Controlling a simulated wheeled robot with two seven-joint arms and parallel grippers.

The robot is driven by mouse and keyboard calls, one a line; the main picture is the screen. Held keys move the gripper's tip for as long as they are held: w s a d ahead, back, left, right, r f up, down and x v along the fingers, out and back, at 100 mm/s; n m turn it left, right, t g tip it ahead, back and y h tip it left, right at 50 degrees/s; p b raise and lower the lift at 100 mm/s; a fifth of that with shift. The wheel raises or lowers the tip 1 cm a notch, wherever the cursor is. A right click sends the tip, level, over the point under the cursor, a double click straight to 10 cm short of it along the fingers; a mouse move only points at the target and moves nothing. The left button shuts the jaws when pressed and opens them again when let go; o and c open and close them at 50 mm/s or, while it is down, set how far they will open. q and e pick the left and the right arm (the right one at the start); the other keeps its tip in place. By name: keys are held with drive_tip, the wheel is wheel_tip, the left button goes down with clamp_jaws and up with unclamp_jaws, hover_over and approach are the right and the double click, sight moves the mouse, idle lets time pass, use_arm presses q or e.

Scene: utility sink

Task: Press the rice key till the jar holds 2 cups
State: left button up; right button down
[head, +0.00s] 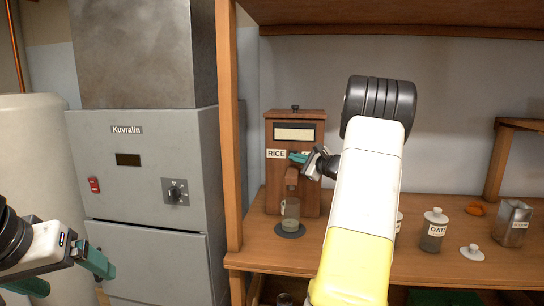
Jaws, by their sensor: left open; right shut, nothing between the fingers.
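The wooden rice dispenser (310,190) stands on the shelf counter, with a RICE label (276,154) on its front and a blank pale panel above. A clear glass jar (290,215) stands upright on a dark round pad (289,230) below the spout. Its lower part looks cloudy; I cannot read the level. My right gripper (298,158) is shut and empty, its teal tips at the dispenser front just right of the RICE label. It hides the key there, and I cannot tell whether it touches. My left gripper (68,275) is open and empty at the lower left, far from the dispenser.
A grey Kuvralin cabinet (150,150) and a wooden post (230,130) stand left of the dispenser. My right arm covers the counter's middle.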

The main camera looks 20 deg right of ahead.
drive_tip(key=shift+w+d, duration=0.2)
drive_tip(key=shift+w, duration=0.15)
drive_tip(key=shift+w+d, duration=0.2)
drive_tip(key=shift+w, duration=0.1)
idle(0.8)
idle(0.4)
drive_tip(key=shift+s+a, duration=0.4)
drive_tip(key=shift+s, duration=0.3)
drive_tip(key=shift+s, duration=0.1)
drive_tip(key=shift+s+a, duration=0.45)
drive_tip(key=shift+s, duration=0.25)
drive_tip(key=shift+s+a, duration=0.4)
drive_tip(key=shift+s, duration=0.25)
drive_tip(key=shift+s+a, duration=0.45)
drive_tip(key=shift+s, duration=0.25)
